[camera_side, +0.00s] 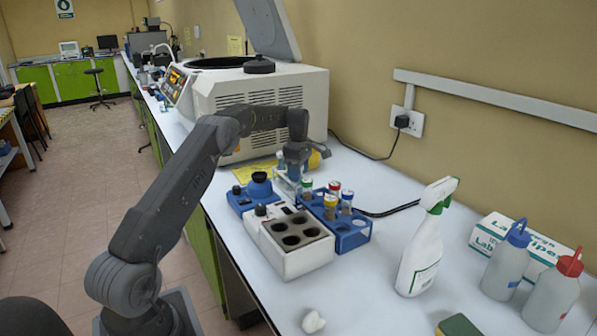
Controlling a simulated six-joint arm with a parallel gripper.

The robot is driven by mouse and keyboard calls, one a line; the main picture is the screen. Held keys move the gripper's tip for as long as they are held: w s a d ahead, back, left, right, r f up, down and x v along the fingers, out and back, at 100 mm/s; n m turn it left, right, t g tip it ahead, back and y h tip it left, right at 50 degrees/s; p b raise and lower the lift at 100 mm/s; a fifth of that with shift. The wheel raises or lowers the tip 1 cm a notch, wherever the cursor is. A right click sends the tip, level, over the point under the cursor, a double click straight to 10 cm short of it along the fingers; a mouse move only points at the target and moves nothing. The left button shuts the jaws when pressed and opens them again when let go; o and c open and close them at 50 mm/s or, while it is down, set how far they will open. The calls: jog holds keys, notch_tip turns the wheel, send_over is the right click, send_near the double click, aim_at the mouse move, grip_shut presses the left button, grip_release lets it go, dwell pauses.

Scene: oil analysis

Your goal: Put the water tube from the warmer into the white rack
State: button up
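The warmer looks to be the white block (278,250) with several dark round wells, near the bench's front edge; I see no tube standing up from it. A pale, partly hidden rack-like piece (282,184) stands behind it, under my wrist; I take it for the white rack. My gripper (296,178) points down there, behind the blue rack (352,240). Its fingertips are small and partly hidden, so I cannot tell whether it is open or holds a tube. I cannot tell which tube is water.
A blue device with a black top (258,188) stands left of the pale rack. A large white centrifuge (265,95) with its lid raised is behind. A spray bottle (422,250), wash bottles (505,265) and a wipes box (520,240) stand right.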

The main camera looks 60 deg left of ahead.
jog(key=shift+o, duration=0.8)
notch_tip(320, 180, up, 10)
jog(key=shift+r, duration=1.05)
